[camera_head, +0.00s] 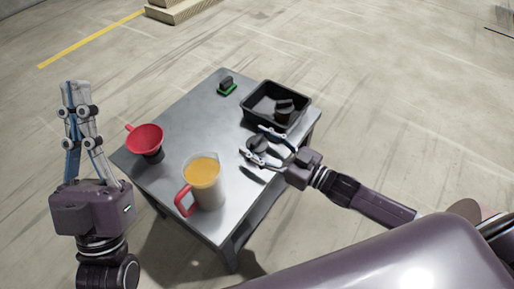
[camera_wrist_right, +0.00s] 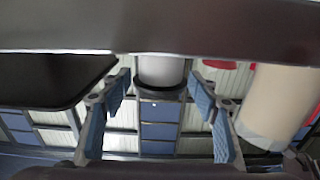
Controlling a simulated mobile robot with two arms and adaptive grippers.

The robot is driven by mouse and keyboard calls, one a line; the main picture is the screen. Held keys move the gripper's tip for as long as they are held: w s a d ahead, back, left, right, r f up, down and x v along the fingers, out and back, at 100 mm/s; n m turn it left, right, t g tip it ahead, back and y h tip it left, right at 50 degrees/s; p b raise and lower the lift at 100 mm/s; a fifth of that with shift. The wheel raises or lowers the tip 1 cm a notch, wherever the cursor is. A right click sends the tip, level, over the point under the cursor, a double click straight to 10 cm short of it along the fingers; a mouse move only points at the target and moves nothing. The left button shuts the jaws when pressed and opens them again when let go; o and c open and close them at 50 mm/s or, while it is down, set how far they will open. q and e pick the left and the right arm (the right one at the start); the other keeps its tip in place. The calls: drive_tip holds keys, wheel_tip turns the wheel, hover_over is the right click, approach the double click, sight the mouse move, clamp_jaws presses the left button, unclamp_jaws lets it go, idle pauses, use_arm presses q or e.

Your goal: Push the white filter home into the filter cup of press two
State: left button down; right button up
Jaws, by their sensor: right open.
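My right gripper (camera_head: 253,142) reaches in from the right, low over the grey table. Its fingers are open around a small dark grey round piece (camera_head: 257,144). In the right wrist view, a pale cylinder with a dark rim (camera_wrist_right: 162,70) stands between the open fingers (camera_wrist_right: 160,82), with a gap on each side. I cannot tell whether this is the white filter or part of a press. A red funnel-shaped cup (camera_head: 146,138) on a dark base stands at the table's left. My left gripper (camera_head: 78,90) is raised upright left of the table, apparently empty; its opening is unclear.
A jug of orange liquid with a red handle (camera_head: 206,186) stands at the front of the table (camera_head: 185,125). A black tray (camera_head: 300,94) holding dark pieces (camera_head: 284,110) sits at the back right. A small green and black item (camera_head: 227,87) lies at the back. The table's middle is clear.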

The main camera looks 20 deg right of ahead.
drive_tip(key=c, duration=1)
drive_tip(key=shift+c, duration=0.2)
drive_tip(key=shift+r, duration=0.2)
